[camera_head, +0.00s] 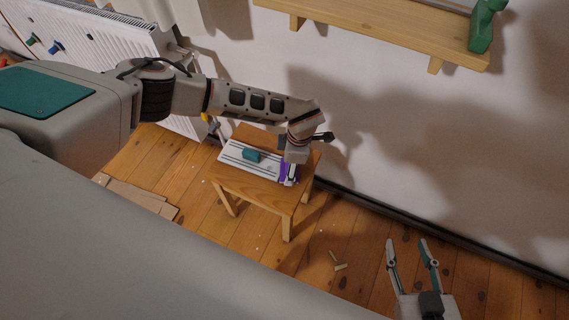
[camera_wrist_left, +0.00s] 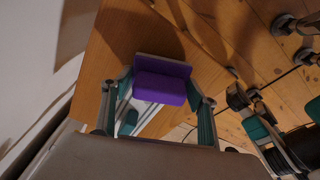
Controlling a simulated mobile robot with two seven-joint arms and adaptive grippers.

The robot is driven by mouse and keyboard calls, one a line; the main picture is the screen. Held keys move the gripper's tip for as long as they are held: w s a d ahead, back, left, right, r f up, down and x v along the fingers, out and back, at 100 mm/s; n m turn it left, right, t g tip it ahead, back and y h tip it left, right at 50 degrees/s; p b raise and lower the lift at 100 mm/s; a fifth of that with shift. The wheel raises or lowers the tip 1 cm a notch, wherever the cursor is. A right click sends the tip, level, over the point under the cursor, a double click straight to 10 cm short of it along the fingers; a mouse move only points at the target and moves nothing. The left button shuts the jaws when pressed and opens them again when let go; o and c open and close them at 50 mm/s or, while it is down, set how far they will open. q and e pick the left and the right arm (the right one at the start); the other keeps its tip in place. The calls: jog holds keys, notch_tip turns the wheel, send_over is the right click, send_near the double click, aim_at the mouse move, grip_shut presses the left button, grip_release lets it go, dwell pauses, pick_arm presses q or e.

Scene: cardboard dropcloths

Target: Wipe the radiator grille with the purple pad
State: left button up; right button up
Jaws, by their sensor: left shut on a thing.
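The purple pad (camera_wrist_left: 160,87) is held between the two fingers of my left gripper (camera_wrist_left: 160,80), which shows large in the left wrist view. In the head view my left gripper (camera_head: 290,168) points down at the small wooden table (camera_head: 262,192), and a bit of the purple pad (camera_head: 283,172) shows beside it. Whether the pad touches the tabletop is unclear. The white radiator (camera_head: 95,40) stands at the upper left against the wall, well away from the pad and partly behind my left arm. My right gripper (camera_head: 406,243) is open and empty at the lower right.
A pale railed tool (camera_head: 238,164) with a teal block (camera_head: 251,155) lies on the table. A wooden shelf (camera_head: 380,25) holds a green object (camera_head: 485,28). Cardboard (camera_head: 140,197) lies on the floor at left, small scraps (camera_head: 340,267) near the middle.

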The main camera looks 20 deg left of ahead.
pick_arm(q)
jog(key=shift+s+f, duration=0.1)
jog(key=shift+w+r+p, duration=0.2)
jog(key=shift+r+p, duration=1.1)
jog(key=shift+r, duration=1.2)
jog(key=shift+s+r+p, duration=0.1)
jog(key=shift+r+p, duration=0.25)
jog(key=shift+r, duration=0.3)
jog(key=shift+f, duration=0.1)
pick_arm(e)
notch_tip(320, 180, up, 7)
jog(key=w+t, duration=0.1)
jog(key=w, duration=0.1)
jog(key=shift+f, duration=0.15)
jog(key=shift+w, duration=0.1)
jog(key=shift+f, duration=0.1)
pick_arm(q)
jog(key=shift+r+p, duration=0.55)
jog(key=shift+r, duration=1.05)
jog(key=shift+f, duration=0.1)
pick_arm(e)
jog(key=r, duration=0.1)
jog(key=w+r, duration=0.1)
jog(key=r, duration=0.1)
jog(key=shift+r+t, duration=0.15)
jog(key=shift+t, duration=0.15)
